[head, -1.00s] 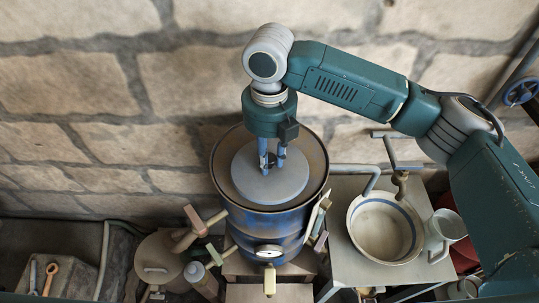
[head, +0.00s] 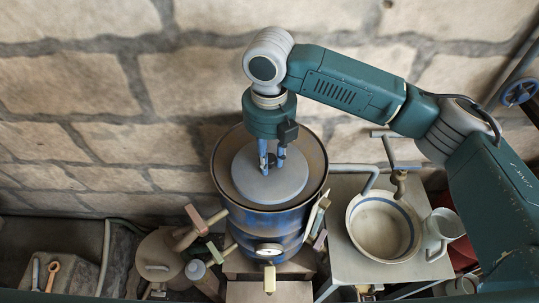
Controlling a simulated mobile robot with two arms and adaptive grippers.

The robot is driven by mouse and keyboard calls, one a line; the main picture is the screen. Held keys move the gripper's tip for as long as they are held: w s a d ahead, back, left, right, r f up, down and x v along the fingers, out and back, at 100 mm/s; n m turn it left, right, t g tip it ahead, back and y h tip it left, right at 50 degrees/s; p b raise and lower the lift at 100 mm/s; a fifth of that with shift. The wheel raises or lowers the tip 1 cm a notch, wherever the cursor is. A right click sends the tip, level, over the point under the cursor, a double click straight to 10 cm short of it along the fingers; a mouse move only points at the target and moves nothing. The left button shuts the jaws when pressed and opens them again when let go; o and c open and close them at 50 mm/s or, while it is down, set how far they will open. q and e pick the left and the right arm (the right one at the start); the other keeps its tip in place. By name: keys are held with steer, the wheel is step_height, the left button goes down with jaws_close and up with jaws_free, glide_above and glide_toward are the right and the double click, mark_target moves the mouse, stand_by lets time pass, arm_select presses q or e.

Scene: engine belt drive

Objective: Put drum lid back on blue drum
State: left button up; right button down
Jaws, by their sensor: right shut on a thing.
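The blue drum (head: 262,228) stands upright at the middle of the head view, with a dark, rusty rim and a gauge on its front. The grey round drum lid (head: 270,188) lies within the rim, flat as far as I can see, and is smaller than the drum's top. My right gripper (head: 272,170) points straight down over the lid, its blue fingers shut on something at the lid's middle. The fingers hide what they grip, likely the lid's handle. My left gripper is not in view.
A white basin (head: 383,227) under a tap (head: 400,180) and a white jug (head: 443,232) stand at the right. A lidded pot (head: 158,262) and wooden-handled tools (head: 200,228) crowd the drum's left. A stone wall (head: 90,85) rises close behind.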

mark_target(269, 158)
steer(key=shift+f, duration=0.15)
stand_by(0.6)
steer(key=c, duration=1.4)
jaws_free()
step_height(269, 158, up, 12)
steer(key=shift+f, duration=0.1)
